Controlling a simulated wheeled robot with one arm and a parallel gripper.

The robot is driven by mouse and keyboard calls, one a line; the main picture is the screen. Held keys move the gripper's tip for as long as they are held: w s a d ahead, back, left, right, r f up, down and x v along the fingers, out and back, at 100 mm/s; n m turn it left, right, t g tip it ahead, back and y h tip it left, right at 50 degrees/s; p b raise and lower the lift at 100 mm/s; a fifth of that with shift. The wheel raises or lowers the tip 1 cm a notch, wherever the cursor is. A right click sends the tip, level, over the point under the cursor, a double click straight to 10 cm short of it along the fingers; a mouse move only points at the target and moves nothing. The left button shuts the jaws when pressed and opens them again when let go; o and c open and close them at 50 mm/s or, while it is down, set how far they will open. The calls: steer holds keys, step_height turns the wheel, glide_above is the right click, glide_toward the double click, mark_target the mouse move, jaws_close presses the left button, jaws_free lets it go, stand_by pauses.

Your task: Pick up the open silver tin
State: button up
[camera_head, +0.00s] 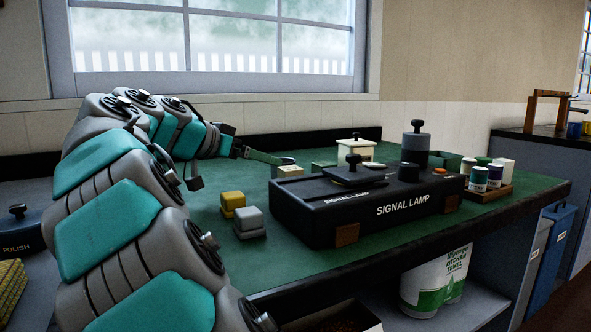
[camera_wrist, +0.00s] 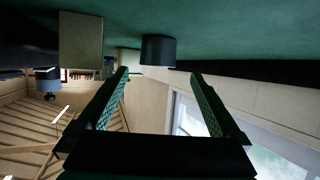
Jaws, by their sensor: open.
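A silver-grey square tin (camera_head: 249,221) stands on the green bench top in the head view, beside a yellow one (camera_head: 233,202). The silver one looks lidded; I cannot see an opening in it. In the wrist view my gripper (camera_wrist: 160,82) is open and empty. A dark cylinder (camera_wrist: 158,50) stands beyond the fingertips, between their lines, apart from both. A beige block (camera_wrist: 81,40) is left of it. I cannot tell whether either is a tin.
A black signal lamp box (camera_head: 360,205) fills the bench's middle. A cream lidded box (camera_head: 356,150) and a dark grey canister (camera_head: 415,148) stand behind it. Several small cans sit on a wooden tray (camera_head: 488,193) at right.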

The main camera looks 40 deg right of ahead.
steer(key=shift+d+f, duration=0.15)
steer(key=shift+d, duration=0.6)
steer(key=shift+p+x, duration=0.6)
steer(key=shift+x, duration=2.95)
steer(key=c, duration=1.4)
steer(key=shift+r, duration=0.25)
